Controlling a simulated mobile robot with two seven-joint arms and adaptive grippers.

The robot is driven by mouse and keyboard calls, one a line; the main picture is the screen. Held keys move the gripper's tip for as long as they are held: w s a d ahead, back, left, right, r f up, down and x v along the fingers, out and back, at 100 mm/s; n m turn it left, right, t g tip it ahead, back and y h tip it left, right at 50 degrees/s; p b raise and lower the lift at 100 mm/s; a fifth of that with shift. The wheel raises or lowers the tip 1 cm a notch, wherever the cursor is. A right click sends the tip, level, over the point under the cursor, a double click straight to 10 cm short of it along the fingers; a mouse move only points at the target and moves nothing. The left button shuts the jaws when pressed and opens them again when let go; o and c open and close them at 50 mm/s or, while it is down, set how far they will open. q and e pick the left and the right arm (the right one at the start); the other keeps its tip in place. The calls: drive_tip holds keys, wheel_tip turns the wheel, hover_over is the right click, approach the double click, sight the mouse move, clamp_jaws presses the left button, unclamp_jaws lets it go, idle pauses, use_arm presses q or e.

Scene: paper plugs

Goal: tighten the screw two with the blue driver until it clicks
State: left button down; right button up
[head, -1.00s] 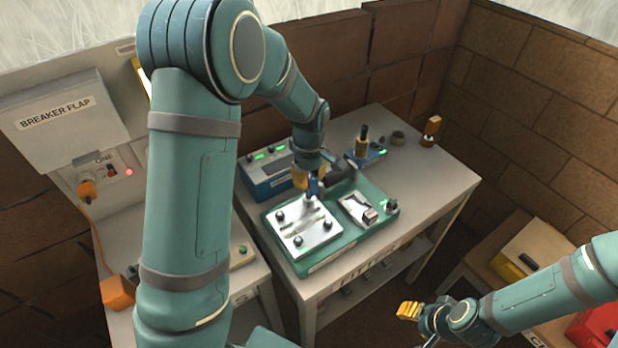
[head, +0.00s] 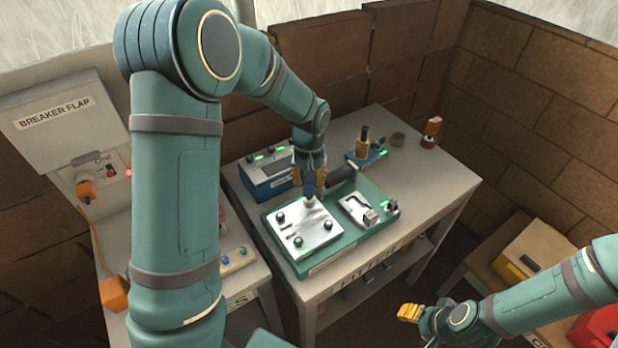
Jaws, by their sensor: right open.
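My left gripper (head: 309,180), with orange fingers, is shut on the blue driver (head: 310,188) over the pale metal plate (head: 311,229) on the green fixture (head: 349,240). The driver points down, its lower end at the plate's upper right corner; whether it sits on a screw there is hidden. I cannot read which is screw two. A dark cylindrical part (head: 343,178) sticks out right of the gripper. My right gripper (head: 408,312) is open and empty, low at right.
A blue box (head: 265,182) with green lights stands behind the fixture. A small blue stand (head: 368,157) and an orange-and-brown object (head: 431,132) are at the table's back. The breaker flap panel (head: 62,120) is left. A yellow case (head: 540,255) lies right. The table's right side is clear.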

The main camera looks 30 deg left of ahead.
use_arm(q)
drive_tip(key=shift+w+r, duration=0.1)
drive_tip(key=shift+r, duration=0.1)
drive_tip(key=shift+r+p, duration=0.8)
drive_tip(key=shift+r, duration=0.15)
drive_tip(key=shift+r+p, duration=1.85)
drive_tip(key=shift+r, duration=0.7)
drive_tip(key=shift+d+f, duration=0.1)
idle(0.9)
